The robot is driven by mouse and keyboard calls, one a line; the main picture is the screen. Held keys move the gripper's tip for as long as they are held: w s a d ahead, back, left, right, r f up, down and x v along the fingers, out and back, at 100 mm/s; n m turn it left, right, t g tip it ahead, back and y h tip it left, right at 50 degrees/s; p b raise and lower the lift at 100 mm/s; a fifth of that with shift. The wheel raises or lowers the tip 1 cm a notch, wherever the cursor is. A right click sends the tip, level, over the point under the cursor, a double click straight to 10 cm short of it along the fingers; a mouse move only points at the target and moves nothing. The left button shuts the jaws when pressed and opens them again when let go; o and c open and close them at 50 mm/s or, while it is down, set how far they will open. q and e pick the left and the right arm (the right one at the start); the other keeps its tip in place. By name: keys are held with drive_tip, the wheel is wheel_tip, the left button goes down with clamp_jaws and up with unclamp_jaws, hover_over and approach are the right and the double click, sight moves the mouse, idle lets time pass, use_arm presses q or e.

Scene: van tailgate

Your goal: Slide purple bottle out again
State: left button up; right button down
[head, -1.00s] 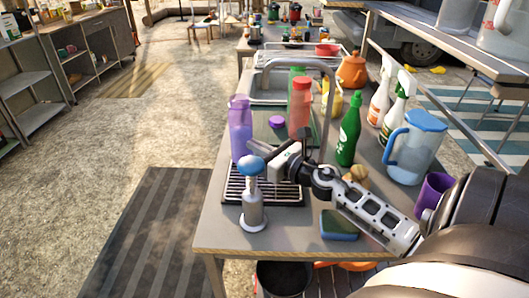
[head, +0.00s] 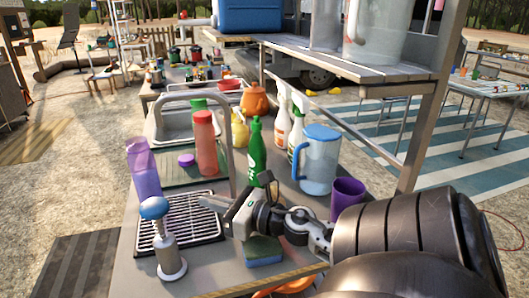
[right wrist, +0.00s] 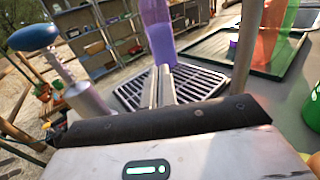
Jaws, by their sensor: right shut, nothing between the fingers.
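The purple bottle (head: 143,170) stands upright near the left edge of the table, just behind the black drain rack (head: 205,230). My right gripper (head: 234,210) is over the right side of the rack, to the right of and nearer than the bottle, not touching it. In the right wrist view its fingers (right wrist: 163,86) are shut and empty, pointing toward the purple bottle (right wrist: 157,32), whose top is cut off by the frame. My left gripper is out of view.
A blue-topped pump dispenser (head: 165,240) stands at the front left of the rack. A red bottle (head: 205,145), a green bottle (head: 257,150), a faucet (head: 228,125) and a blue-lidded pitcher (head: 318,160) stand farther back. A sponge (head: 262,252) lies under the right arm.

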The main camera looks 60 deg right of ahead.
drive_tip(key=s, duration=0.3)
drive_tip(key=s+d+b, duration=0.1)
drive_tip(key=s, duration=0.3)
drive_tip(key=s+b, duration=0.1)
drive_tip(key=s, duration=0.2)
drive_tip(key=shift+s+d, duration=0.3)
drive_tip(key=shift+d, duration=0.05)
drive_tip(key=shift+s+b, duration=0.3)
drive_tip(key=shift+s, duration=0.15)
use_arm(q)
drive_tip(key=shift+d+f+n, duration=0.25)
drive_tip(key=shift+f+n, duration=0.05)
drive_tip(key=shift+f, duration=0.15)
use_arm(e)
drive_tip(key=shift+r, duration=0.1)
